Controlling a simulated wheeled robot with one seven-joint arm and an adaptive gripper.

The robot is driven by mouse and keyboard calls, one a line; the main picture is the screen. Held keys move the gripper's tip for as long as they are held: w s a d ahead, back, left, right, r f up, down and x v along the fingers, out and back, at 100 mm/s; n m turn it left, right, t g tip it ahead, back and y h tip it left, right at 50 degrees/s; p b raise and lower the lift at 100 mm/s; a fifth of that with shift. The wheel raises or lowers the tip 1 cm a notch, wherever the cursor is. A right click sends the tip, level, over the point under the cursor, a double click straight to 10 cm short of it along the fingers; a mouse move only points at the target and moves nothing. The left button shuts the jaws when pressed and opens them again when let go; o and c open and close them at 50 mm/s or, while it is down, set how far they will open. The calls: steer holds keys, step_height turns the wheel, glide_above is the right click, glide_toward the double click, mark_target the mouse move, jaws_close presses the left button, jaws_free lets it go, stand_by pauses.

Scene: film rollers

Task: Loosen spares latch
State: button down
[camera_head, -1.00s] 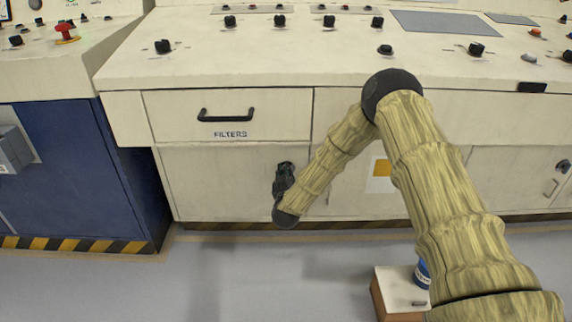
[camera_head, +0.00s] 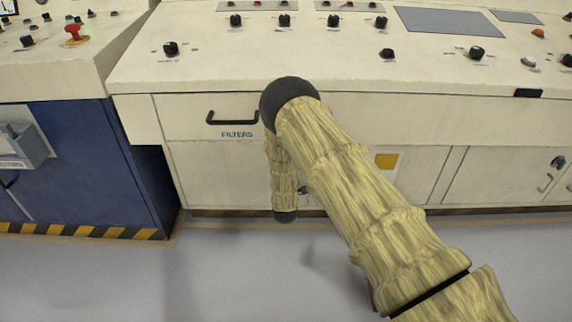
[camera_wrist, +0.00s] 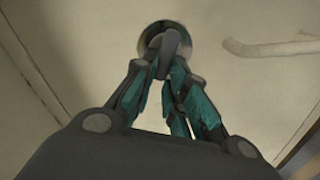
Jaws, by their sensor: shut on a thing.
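A dark latch knob (camera_wrist: 169,40) on a round metal plate (camera_wrist: 146,38) sits on a cream cupboard door in the wrist view. My gripper (camera_wrist: 163,62) is shut on the knob, its teal-padded fingers meeting at it. The knob's tip is partly hidden by the fingertips. No label naming the latch shows in the wrist view. In the head view my arm covers the gripper and the latch, in front of the cupboard doors under the FILTERS drawer (camera_head: 200,131).
A pale bar handle (camera_wrist: 270,47) is right of the latch. A similar latch (camera_head: 558,162) is on the far-right cupboard. The console top (camera_head: 330,65) with knobs overhangs above. A blue cabinet (camera_head: 85,160) stands at left. The floor (camera_head: 240,270) in front is clear.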

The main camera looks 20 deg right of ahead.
steer(key=shift+f+n, duration=0.15)
steer(key=shift+n, duration=0.65)
steer(key=shift+f+n, duration=0.15)
steer(key=shift+n, duration=0.65)
steer(key=c, duration=1.4)
jaws_free()
steer(key=shift+c, duration=0.2)
steer(key=v, duration=1.2)
